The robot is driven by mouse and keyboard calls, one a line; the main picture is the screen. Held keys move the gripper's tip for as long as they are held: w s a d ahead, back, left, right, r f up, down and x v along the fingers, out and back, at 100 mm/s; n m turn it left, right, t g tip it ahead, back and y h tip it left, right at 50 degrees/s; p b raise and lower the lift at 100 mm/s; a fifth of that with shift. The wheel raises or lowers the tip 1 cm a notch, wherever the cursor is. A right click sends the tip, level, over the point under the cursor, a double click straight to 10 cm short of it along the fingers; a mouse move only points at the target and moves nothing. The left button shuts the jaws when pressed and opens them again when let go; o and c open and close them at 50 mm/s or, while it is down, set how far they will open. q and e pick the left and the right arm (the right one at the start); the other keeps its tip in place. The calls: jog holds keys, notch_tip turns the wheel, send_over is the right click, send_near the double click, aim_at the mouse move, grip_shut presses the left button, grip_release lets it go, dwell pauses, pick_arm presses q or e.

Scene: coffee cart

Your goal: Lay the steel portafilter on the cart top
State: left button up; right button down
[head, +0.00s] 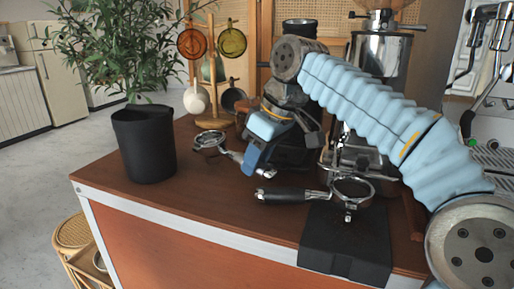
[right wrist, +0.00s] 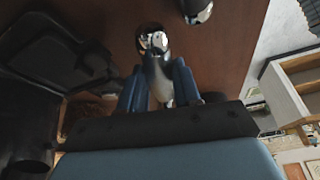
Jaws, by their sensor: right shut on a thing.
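The steel portafilter (head: 211,141) is at the middle of the cart top (head: 200,198), basket to the left and handle running right into my right gripper (head: 256,155). My right gripper is shut on its steel handle, which shows between the blue fingers in the right wrist view (right wrist: 154,45). The portafilter is low over the wood; I cannot tell whether it touches. A second portafilter with a black handle (head: 290,195) lies in front, its basket over a black mat. My left gripper is not in view.
A black plant pot (head: 145,145) stands on the left of the cart top. A wooden mug stand (head: 214,75) and a steel grinder (head: 378,60) stand behind. The black mat (head: 345,245) hangs over the front edge. Bare wood lies front left.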

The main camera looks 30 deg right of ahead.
jog(key=shift+f, duration=0.2)
grip_release()
jog(key=shift+s, duration=0.1)
dwell(0.5)
dwell(0.6)
jog(key=shift+r, duration=3.5)
